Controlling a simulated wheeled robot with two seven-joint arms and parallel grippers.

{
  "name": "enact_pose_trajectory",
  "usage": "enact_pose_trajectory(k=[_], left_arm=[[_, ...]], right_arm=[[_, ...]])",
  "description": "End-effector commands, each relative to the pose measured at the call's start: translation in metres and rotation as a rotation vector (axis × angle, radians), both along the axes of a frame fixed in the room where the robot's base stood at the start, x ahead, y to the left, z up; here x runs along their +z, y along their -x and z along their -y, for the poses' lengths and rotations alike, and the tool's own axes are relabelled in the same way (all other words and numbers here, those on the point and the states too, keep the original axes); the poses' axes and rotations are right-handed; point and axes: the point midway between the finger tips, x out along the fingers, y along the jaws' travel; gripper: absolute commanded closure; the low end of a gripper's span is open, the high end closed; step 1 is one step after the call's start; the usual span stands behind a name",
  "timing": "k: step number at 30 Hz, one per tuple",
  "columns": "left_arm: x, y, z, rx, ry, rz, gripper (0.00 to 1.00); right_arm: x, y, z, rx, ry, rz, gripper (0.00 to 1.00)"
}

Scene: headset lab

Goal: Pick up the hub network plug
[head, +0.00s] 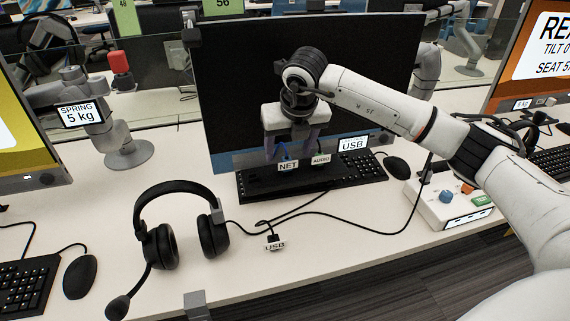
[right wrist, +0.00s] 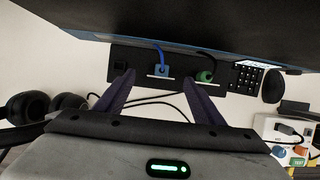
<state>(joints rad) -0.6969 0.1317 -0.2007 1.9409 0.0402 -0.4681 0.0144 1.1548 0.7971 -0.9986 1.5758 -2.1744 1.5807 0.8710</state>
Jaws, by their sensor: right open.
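The hub network plug is a small blue plug (right wrist: 162,70) with a blue cable, seated in a dark hub bar (right wrist: 122,88) below the monitor. In the head view its NET label (head: 288,166) shows, while the plug is mostly hidden by my right gripper. A green plug (right wrist: 204,76) sits to its right, with an AUDIO label (head: 320,159). My right gripper (head: 288,152) is open and points down over the hub. In the right wrist view its two fingers (right wrist: 159,79) appear on either side of the blue plug, with nothing between them held. My left gripper is not in view.
A large monitor (head: 225,100) stands close behind the gripper. A keyboard (head: 365,172), mouse (head: 397,167) and a test box (head: 430,205) are to the right. A headset (head: 165,235) and loose USB plug (head: 275,243) lie in front, on the white table (head: 340,255).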

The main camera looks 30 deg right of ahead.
Motion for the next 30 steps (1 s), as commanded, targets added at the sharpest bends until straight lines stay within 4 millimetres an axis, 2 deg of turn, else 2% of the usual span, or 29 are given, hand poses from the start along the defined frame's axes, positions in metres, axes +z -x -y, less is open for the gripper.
enact_pose_trajectory(k=[5,13,22,23,30], left_arm=[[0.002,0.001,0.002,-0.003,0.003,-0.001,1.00],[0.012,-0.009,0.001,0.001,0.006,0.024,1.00],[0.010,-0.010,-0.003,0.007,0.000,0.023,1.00],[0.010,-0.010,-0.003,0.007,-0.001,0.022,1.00],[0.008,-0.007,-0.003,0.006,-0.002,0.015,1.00]], right_arm=[[-0.012,-0.004,0.002,0.000,-0.001,-0.002,0.38],[-0.048,-0.018,0.007,0.002,-0.003,-0.001,0.38],[-0.054,-0.020,0.009,0.002,-0.001,0.000,0.38],[-0.054,-0.020,0.009,0.002,-0.002,0.001,0.39],[-0.054,-0.020,0.009,0.002,-0.002,0.001,0.80]])
